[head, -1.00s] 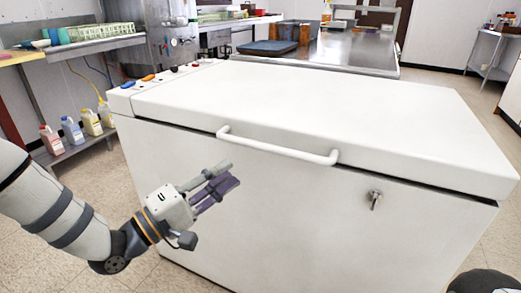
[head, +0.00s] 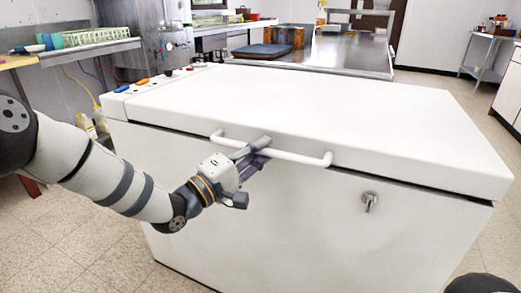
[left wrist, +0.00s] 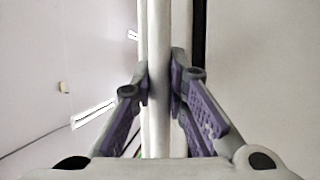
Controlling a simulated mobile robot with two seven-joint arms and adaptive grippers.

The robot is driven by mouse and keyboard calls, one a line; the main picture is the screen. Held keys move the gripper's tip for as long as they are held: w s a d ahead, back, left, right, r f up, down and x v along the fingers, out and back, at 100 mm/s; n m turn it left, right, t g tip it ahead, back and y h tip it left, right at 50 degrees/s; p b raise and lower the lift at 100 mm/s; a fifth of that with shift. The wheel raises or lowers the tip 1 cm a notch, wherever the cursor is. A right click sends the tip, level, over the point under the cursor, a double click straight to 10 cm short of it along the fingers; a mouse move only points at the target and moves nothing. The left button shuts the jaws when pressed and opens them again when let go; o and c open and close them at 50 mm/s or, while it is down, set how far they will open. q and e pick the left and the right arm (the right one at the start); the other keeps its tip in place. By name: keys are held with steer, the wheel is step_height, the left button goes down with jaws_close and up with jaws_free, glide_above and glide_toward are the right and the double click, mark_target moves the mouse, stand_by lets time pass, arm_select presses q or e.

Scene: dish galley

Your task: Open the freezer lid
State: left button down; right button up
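The freezer is a large white chest, and its white lid (head: 330,110) lies down flat on the body (head: 290,215). A thin dark seam shows under the lid's front edge. A white bar handle (head: 302,157) runs along the lid's front. My left gripper (head: 257,150) is at the handle's middle. In the left wrist view, the handle bar (left wrist: 159,80) passes between the two fingertips of the left gripper (left wrist: 160,78), with a pad close against each side. It looks shut on the bar. My right gripper is not in view.
A keyed lock (head: 370,201) sits on the freezer's front, right of the handle. A steel counter (head: 345,52) stands behind the freezer. A shelf with a green rack (head: 95,33) is at the back left. Tiled floor (head: 75,235) is open at the left.

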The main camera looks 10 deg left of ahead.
arm_select(q)
steer(key=shift+r, duration=0.1)
steer(key=w+d+r+p, duration=0.1)
steer(key=w+r+p, duration=0.2)
steer(key=r, duration=0.9)
steer(key=w+d+r+p, duration=0.1)
steer(key=w+r+p, duration=0.1)
steer(key=r, duration=0.9)
steer(key=w+d+r+p, duration=0.1)
steer(key=w+r+p, duration=0.2)
steer(key=r, duration=0.9)
steer(key=shift+w+r+p, duration=0.3)
steer(key=shift+w+r, duration=0.05)
steer(key=shift+w, duration=0.1)
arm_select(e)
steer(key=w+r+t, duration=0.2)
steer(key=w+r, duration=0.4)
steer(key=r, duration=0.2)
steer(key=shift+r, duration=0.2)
